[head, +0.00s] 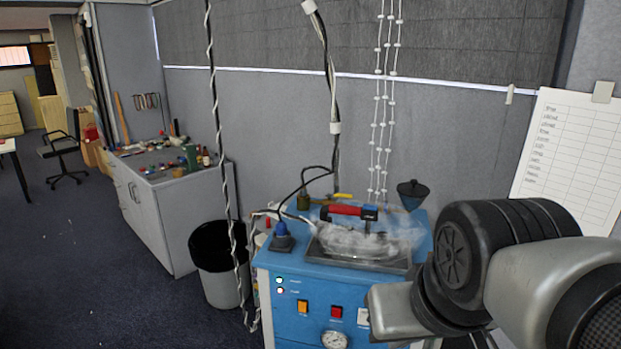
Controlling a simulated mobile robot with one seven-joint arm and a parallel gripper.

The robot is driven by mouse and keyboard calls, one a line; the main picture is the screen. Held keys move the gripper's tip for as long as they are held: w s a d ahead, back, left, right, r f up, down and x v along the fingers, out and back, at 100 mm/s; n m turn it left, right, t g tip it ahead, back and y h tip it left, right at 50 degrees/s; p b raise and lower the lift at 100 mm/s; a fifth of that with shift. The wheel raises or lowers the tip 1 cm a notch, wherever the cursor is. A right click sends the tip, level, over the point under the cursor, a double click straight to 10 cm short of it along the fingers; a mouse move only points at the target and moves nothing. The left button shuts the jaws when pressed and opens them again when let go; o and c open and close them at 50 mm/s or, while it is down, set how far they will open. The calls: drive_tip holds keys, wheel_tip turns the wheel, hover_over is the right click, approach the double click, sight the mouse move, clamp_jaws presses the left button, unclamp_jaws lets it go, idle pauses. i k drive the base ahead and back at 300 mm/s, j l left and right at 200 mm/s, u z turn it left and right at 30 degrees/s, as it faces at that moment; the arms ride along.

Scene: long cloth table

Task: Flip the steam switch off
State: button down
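A blue machine (318,277) stands at the lower centre. Its front face carries an orange switch (303,306), a red switch (336,312) and a pale switch (363,317), partly covered by my arm. The labels are too small to read, so I cannot tell which one is the steam switch, nor any switch's position. Two small lit indicators (280,286) are at the upper left of the face. A round gauge (334,340) is cut by the bottom edge. My arm's grey and black links fill the lower right, in front of the machine's right side. My gripper's fingers do not show.
A red-handled tool (349,210) and clear plastic lie over the machine's top tray. A blue knob-like fitting (281,240) and cables are at its left. A bin (216,258) and grey cabinet (160,215) stand further left. Open carpet (75,270) lies at far left.

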sight(365, 207)
drive_tip(key=i+j, duration=0.15)
drive_tip(key=i, duration=0.25)
drive_tip(key=i+j, duration=0.15)
drive_tip(key=i, duration=0.3)
drive_tip(key=l+z, duration=0.05)
